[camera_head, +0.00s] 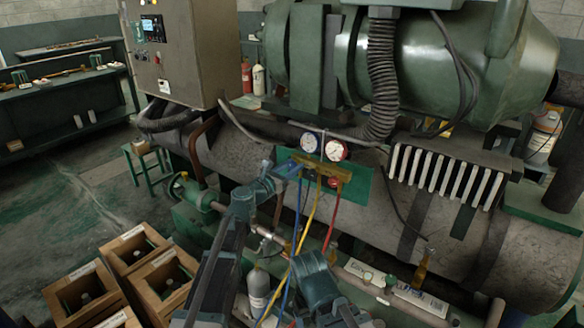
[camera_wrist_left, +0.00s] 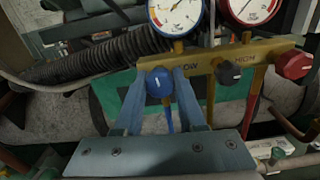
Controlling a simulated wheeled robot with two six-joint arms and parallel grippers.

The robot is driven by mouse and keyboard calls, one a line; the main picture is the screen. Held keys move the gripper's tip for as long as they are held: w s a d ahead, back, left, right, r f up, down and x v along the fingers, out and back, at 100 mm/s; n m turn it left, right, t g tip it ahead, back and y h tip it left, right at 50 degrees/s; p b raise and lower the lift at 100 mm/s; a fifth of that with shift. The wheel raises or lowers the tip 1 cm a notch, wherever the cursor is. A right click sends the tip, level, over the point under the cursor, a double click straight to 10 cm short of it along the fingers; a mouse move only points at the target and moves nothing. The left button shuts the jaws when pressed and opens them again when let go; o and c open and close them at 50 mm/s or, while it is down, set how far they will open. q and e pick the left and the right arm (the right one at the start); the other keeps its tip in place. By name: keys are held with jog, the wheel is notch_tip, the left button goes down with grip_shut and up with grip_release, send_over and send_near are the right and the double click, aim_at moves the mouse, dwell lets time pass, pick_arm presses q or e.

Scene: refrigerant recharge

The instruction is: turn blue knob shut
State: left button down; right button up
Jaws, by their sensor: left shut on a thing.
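The blue knob (camera_wrist_left: 159,83) sits at the left end of the brass gauge manifold (camera_wrist_left: 215,62), below the left gauge and beside the word LOW. A white mark on it points nearly upright. My left gripper (camera_wrist_left: 158,100) has one finger on each side of the knob and is shut on it. In the head view my left gripper (camera_head: 288,168) reaches the manifold from the left and mostly covers the knob. A black knob (camera_wrist_left: 229,73) and a red knob (camera_wrist_left: 293,64) are further right. My right arm shows low in the head view; its fingertips cannot be made out.
Blue, yellow and red hoses hang below the manifold, close to my arms. The left gauge (camera_head: 310,143) and right gauge (camera_head: 336,150) stand above it. A green plate (camera_head: 357,187) backs it. Wooden crates (camera_head: 134,247) stand at lower left; open floor lies beyond them.

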pick_arm(q)
jog(key=m, duration=0.9)
jog(key=shift+a+m, duration=0.1)
jog(key=shift+m, duration=0.2)
jog(key=m, duration=0.5)
jog(key=shift+r+m, duration=0.1)
jog(key=shift+m, duration=2.3)
jog(key=c, duration=0.5)
grip_release()
